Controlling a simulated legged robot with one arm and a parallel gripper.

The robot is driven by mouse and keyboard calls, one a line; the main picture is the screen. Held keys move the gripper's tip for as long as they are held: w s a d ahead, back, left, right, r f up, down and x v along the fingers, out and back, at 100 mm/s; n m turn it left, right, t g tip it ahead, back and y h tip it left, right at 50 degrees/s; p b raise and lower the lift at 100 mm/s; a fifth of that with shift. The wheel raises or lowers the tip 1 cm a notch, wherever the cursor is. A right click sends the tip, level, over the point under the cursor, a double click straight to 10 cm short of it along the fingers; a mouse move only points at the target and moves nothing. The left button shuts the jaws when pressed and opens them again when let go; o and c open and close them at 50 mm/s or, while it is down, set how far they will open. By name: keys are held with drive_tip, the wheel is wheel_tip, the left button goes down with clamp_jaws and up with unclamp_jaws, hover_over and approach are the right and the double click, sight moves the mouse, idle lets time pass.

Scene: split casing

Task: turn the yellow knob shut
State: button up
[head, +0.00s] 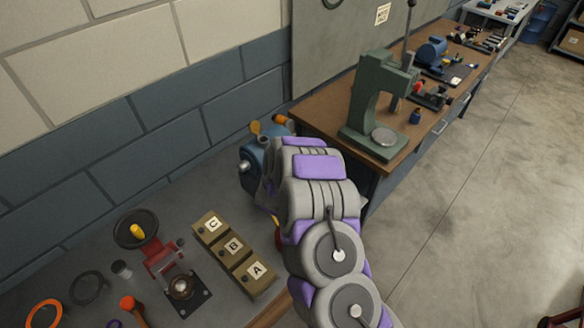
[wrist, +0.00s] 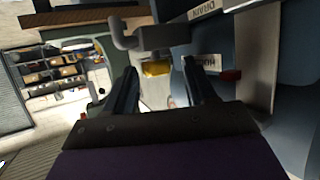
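In the wrist view a yellow block-like part (wrist: 157,69), likely the yellow knob, shows just beyond and between my fingertips. A grey bent pipe or fitting (wrist: 150,38) is right beside it. My gripper (wrist: 160,72) is open, its two dark fingers apart with nothing visibly clamped. I cannot tell whether a finger touches the yellow part. In the head view my arm covers most of a blue housing (head: 249,174), and my fingers are hidden. A dull yellow knob (head: 255,128) and an orange one (head: 282,119) stick up at its top.
Upside-down labels, one reading DRAIN (wrist: 208,9), are close to my right finger. A red part (wrist: 231,75) is beside it.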

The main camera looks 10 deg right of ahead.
drive_tip(key=shift+s, duration=0.15)
drive_tip(key=v, duration=1.7)
